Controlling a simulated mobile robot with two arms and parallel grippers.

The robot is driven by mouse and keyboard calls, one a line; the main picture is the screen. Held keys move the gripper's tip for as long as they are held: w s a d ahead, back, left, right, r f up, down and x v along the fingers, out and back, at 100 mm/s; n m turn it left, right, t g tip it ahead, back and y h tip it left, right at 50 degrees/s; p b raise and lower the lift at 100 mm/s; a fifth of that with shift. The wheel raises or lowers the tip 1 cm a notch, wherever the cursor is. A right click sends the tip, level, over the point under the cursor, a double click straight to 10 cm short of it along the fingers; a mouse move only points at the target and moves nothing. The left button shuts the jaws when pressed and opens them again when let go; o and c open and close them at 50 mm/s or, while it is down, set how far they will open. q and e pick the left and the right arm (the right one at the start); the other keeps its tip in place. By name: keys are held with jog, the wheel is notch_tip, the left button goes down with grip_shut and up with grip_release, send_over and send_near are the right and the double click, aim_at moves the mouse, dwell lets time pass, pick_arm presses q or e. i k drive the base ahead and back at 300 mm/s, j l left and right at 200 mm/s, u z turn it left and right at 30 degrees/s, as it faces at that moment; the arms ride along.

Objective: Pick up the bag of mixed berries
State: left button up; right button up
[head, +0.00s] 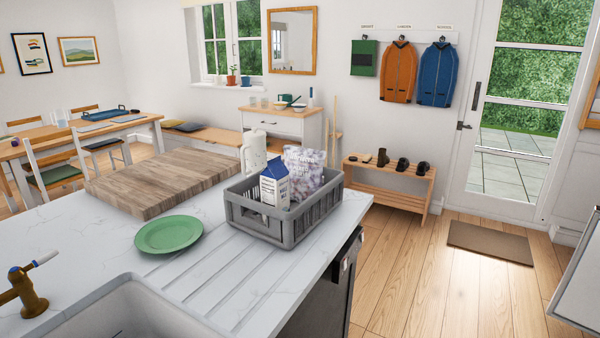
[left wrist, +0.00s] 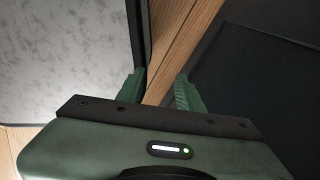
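A bag with a mottled purple and white print (head: 303,170), which looks like the mixed berries, stands upright in a grey plastic crate (head: 262,229) on the white counter. A white and blue milk carton (head: 274,187) stands in the crate in front and to the left of the bag and hides part of it. The crate walls hide the bag's bottom. My left gripper (left wrist: 160,90) shows in the left wrist view with its two green fingers apart and nothing between them. Neither gripper shows in the head view.
A green plate (head: 168,235) lies on the counter left of the crate. A thick wooden board (head: 160,182) and a white jug (head: 253,152) are behind it. A sink (head: 140,310) and brass tap (head: 24,290) are at front left. Open wooden floor (head: 430,270) lies right of the counter.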

aim_at(305, 166)
jog(key=k+l+z, duration=0.15)
jog(key=k+z, duration=0.3)
jog(key=k, duration=0.2)
jog(key=i+l+z, duration=0.2)
jog(key=i+z, duration=0.5)
jog(key=i, duration=0.25)
jog(key=i+u, duration=0.1)
jog(key=i, duration=0.7)
jog(key=i+l+u, duration=0.1)
jog(key=i, duration=0.65)
jog(key=i+l+u, duration=0.1)
jog(key=i, duration=0.7)
jog(key=i+j+u, duration=0.1)
jog(key=i+u, duration=0.7)
jog(key=i+l+u, duration=0.25)
jog(key=i+u, duration=0.15)
jog(key=i+l+u, duration=0.35)
jog(key=i, duration=0.15)
